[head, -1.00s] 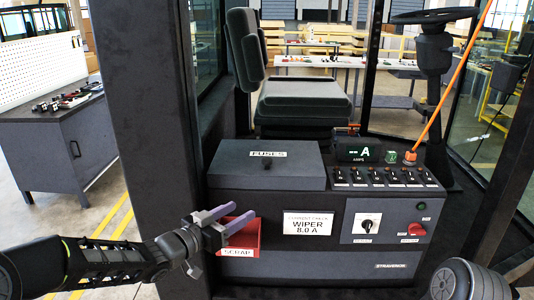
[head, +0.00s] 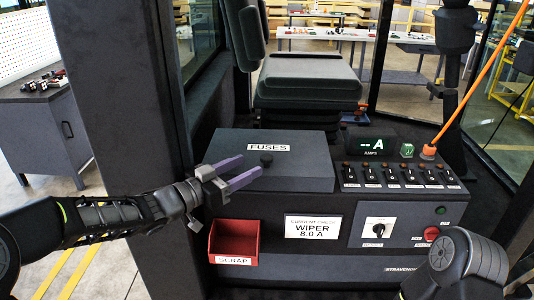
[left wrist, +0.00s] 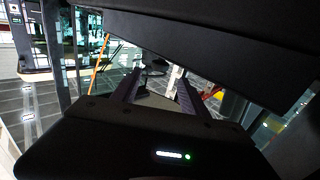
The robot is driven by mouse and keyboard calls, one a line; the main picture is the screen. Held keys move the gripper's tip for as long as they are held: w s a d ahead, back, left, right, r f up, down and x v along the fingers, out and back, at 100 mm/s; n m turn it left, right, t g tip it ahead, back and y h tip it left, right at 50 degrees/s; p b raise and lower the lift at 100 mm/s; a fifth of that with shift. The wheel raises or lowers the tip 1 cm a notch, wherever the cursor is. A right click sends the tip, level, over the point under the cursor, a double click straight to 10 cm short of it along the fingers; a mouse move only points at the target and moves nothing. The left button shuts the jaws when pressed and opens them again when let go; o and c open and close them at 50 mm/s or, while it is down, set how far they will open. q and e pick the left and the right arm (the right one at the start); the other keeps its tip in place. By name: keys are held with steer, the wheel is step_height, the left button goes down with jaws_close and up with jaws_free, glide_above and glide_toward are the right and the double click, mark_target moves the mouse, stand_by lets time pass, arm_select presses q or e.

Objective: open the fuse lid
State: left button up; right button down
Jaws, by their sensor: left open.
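The grey fuse lid (head: 305,165), labelled FUSES, lies shut on top of the dark console. The knob cannot be made out there. My right gripper is out of view; only part of my right arm shows.
Below the lid are an open red SCRAP bin (head: 234,240) and a WIPER 8.0 A card (head: 312,228). A switch row (head: 400,177) and ammeter display (head: 377,144) are to the right. A dark pillar (head: 125,110) stands left, the seat (head: 305,90) behind.

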mark_target(263, 159)
arm_select(q)
steer(key=shift+s, duration=0.1)
steer(key=p+x, duration=0.2)
steer(key=x, duration=0.4)
steer(key=shift+d+r, duration=0.1)
steer(key=shift+d, duration=0.1)
steer(key=shift+x, duration=0.8)
steer(key=shift+a, duration=0.15)
steer(key=shift+c, duration=0.5)
jaws_close()
